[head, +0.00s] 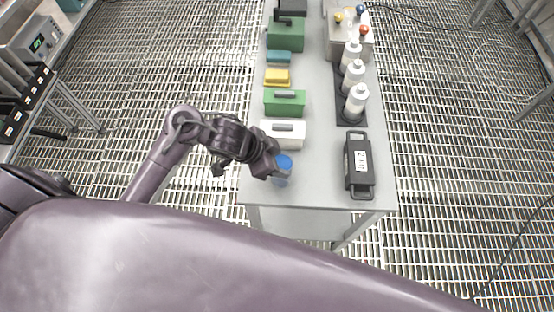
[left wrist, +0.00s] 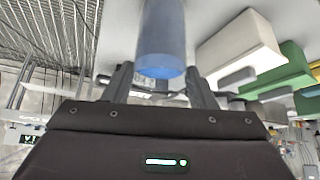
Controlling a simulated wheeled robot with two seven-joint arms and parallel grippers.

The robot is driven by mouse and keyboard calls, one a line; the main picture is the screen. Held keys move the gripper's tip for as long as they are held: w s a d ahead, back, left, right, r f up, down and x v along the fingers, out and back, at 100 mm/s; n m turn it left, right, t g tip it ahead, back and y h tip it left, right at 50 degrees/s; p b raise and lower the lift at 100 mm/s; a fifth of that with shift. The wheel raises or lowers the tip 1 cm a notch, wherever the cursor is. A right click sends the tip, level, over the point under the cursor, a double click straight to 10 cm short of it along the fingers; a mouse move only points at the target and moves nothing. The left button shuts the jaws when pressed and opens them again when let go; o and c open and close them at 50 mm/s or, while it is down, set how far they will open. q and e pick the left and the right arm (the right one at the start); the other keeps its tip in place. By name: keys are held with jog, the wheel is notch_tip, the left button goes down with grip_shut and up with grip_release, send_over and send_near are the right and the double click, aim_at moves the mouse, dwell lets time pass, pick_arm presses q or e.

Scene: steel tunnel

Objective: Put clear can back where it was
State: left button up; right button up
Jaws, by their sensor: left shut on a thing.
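The clear can (head: 283,163) has a blue end and stands upright at the near left corner of the grey table (head: 315,180). In the left wrist view the can (left wrist: 162,38) is a see-through bluish cylinder between the fingers. My left gripper (head: 270,167) reaches in from the left and is shut on the can; it also shows in the left wrist view (left wrist: 162,88). I cannot tell whether the can touches the table top. My right gripper is not in view.
A white box (head: 284,136) stands just behind the can, then a green box (head: 285,108) and a yellow one (head: 277,78). A black case (head: 357,165) lies at the right. White bottles (head: 355,103) stand behind it. The near middle of the table is clear.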

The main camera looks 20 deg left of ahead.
pick_arm(q)
jog(key=o, duration=1.5)
jog(key=shift+f, duration=0.1)
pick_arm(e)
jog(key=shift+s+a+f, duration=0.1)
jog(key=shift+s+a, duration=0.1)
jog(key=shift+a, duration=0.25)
pick_arm(q)
jog(key=shift+p+v, duration=1.55)
jog(key=shift+v, duration=4.65)
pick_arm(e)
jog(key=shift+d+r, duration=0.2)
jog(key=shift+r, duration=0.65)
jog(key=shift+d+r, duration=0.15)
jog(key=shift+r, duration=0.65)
pick_arm(q)
jog(key=shift+d, duration=0.1)
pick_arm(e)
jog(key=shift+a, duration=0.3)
